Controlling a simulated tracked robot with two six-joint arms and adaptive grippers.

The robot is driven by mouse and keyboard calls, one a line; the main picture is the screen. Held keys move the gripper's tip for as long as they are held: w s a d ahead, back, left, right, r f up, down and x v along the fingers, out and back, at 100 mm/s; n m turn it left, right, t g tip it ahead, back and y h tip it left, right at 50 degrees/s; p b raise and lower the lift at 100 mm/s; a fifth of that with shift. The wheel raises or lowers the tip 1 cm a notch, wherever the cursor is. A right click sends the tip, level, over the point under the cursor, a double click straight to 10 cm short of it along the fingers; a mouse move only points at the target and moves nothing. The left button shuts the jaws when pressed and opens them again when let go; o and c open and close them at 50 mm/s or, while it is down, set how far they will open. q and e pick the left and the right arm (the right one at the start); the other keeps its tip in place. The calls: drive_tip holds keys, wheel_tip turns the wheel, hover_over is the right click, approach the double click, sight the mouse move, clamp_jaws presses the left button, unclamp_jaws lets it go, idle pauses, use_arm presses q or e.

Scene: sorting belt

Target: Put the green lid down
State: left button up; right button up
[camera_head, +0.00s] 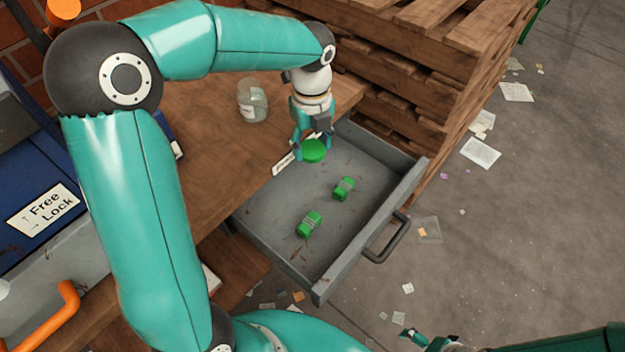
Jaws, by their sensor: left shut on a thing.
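The green lid (314,151) is a round bright green disc. My left gripper (312,140) is shut on it and holds it over the back part of the open grey drawer (275,213). I cannot tell how high the lid is above the drawer floor. Two small green items with grey bands lie in the drawer, one nearer the middle (344,188) and one nearer the front left (309,224).
A clear glass jar (252,101) stands on the wooden bench (215,150) left of my left gripper. Stacked wooden pallets (415,85) rise close behind the drawer on the right. A blue box (35,190) labelled "Free Lock" is at the left. Scattered paper (480,152) lies on the floor.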

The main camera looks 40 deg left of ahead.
use_arm(q)
wheel_tip(320, 180, down, 12)
drive_tip(key=shift+r+b, duration=0.15)
drive_tip(key=shift+b, duration=0.9)
drive_tip(key=shift+f+b, duration=0.3)
drive_tip(key=shift+f, duration=0.35)
drive_tip(key=o, duration=1.4)
wheel_tip(320, 180, up, 13)
drive_tip(key=p, duration=0.3)
drive_tip(key=shift+r, duration=0.2)
drive_tip(key=shift+f, duration=0.1)
